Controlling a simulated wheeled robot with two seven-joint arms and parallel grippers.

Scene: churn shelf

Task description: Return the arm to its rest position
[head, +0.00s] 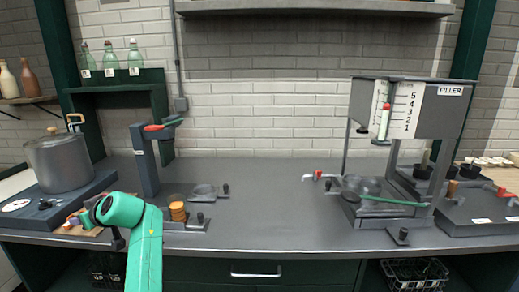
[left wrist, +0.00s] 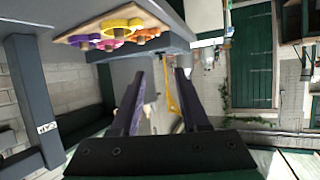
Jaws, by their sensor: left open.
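My left arm (head: 146,250), in green, reaches up from the bottom left of the head view and bends over the front of the counter. Its wrist end hides the gripper there. In the left wrist view my left gripper (left wrist: 156,75) shows two dark fingers spread apart with nothing between them. Past the fingers lie open room and a distant green door (left wrist: 250,55). My right gripper is in neither view.
A wooden board (left wrist: 125,15) with colourful knobs is close to the left gripper. A grey post (head: 146,165), a stack of orange discs (head: 178,211) and a large pot (head: 59,162) stand nearby. The filler (head: 440,110) is at right. The counter's middle (head: 268,215) is clear.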

